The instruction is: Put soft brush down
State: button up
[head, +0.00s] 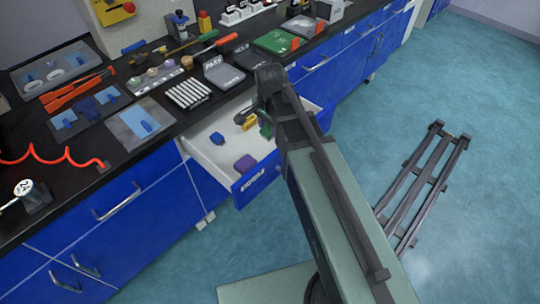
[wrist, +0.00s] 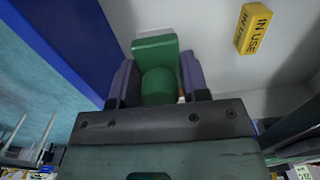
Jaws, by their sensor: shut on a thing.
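A green piece (wrist: 155,52), which I take to be the soft brush, is gripped between the two fingers of my gripper (wrist: 160,82) in the wrist view. It has a flat upper block and a rounded lower part; its bristles cannot be made out. In the head view the green piece (head: 265,130) shows small at the end of my arm, over the open white drawer (head: 205,155). My arm partly hides the gripper there. I cannot tell whether the green piece touches the drawer floor.
A yellow IN USE block (wrist: 254,28) lies in the drawer beside the gripper. A blue block (head: 217,138) and a purple block (head: 245,163) lie further left. The drawer's blue front (head: 258,182) stands out from the black bench. Bare drawer floor shows between the blocks.

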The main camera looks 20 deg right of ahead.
aim_at(270, 148)
notch_tip(270, 148, down, 7)
jog(key=b, duration=0.5)
jog(key=shift+r, duration=0.1)
jog(key=shift+r+p, duration=0.3)
jog(key=shift+p, duration=0.05)
jog(key=shift+f, duration=0.25)
jog(key=o, duration=0.8)
jog(key=shift+r, duration=0.1)
notch_tip(270, 148, up, 13)
jog(key=p, duration=1.2)
jog(key=shift+f, duration=0.25)
jog(key=s+n, duration=1.1)
jog(key=shift+n, duration=0.4)
notch_tip(270, 148, up, 10)
jog(key=p, duration=1)
jog(key=shift+w, duration=0.15)
